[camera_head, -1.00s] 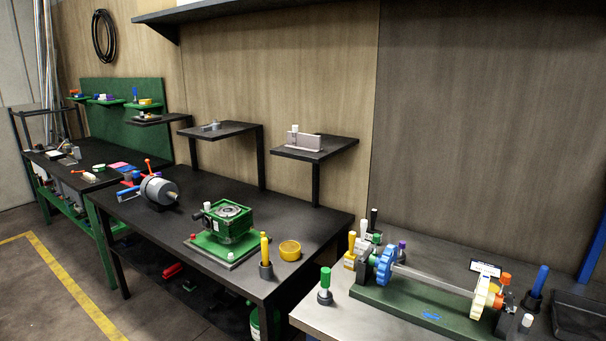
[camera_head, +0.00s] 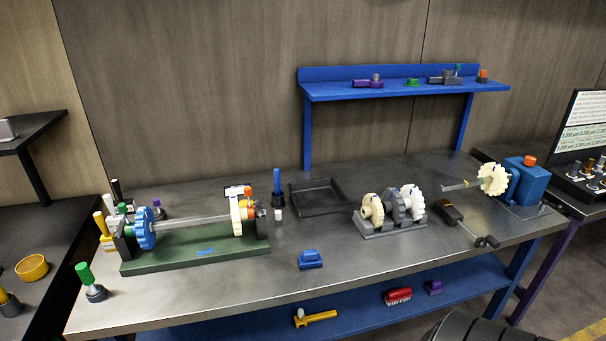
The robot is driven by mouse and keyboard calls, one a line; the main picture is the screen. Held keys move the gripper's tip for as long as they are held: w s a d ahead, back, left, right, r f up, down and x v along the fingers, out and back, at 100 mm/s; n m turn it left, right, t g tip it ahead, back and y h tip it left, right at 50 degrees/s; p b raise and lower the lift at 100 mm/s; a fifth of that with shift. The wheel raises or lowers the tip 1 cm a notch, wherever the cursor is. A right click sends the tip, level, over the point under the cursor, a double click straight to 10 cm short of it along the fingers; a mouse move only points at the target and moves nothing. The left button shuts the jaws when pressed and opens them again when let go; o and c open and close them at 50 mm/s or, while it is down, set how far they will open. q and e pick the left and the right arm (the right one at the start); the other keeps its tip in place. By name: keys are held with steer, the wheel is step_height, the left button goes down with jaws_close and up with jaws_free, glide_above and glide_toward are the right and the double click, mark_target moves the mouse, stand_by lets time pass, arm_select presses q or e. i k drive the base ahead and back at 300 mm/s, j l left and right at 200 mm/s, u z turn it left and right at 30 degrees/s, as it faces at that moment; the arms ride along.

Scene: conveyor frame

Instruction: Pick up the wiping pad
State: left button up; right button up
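A small blue block with a raised top (camera_head: 310,260) lies near the front edge of the grey metal-topped table (camera_head: 230,288), just right of the green-based shaft fixture. It may be the wiping pad, but I cannot tell for sure at this size. Nothing touches it. Neither of my grippers is in view.
The shaft fixture with blue and cream gears (camera_head: 195,250) stands at left. A dark tray (camera_head: 318,198), a gear rack (camera_head: 392,228) and a blue motor block (camera_head: 528,182) are further right. A blue shelf (camera_head: 400,90) stands behind. The table around the blue block is clear.

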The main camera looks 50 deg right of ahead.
mark_target(309, 259)
steer(key=z, duration=1.5)
